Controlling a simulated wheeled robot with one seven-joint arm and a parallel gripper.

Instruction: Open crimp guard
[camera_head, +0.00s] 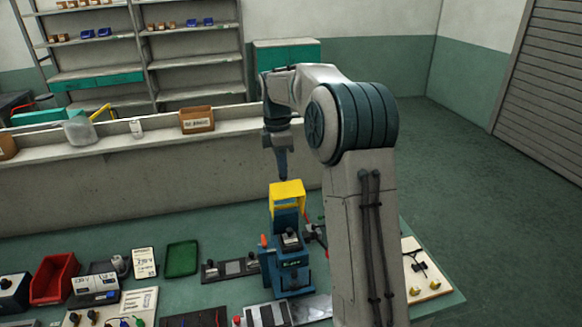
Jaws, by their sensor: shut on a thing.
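The crimp guard (287,190) is a yellow cover at the top of a blue crimp press (289,268), which stands upright on the green bench. The guard sits at the upper back of the press, above its grey head, and the front of the press below it shows uncovered. My gripper (283,178) reaches down from above and is shut on the guard's top edge. The fingertips are small and dark here, so the exact grip is hard to see. My arm hides part of the bench to the right of the press.
Left of the press lie a dark fixture (230,270), a green tray (182,259) and a red bin (54,279). A board with yellow-tipped parts (428,270) lies at the right. A low concrete wall (150,185) with a brown box (197,119) stands behind.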

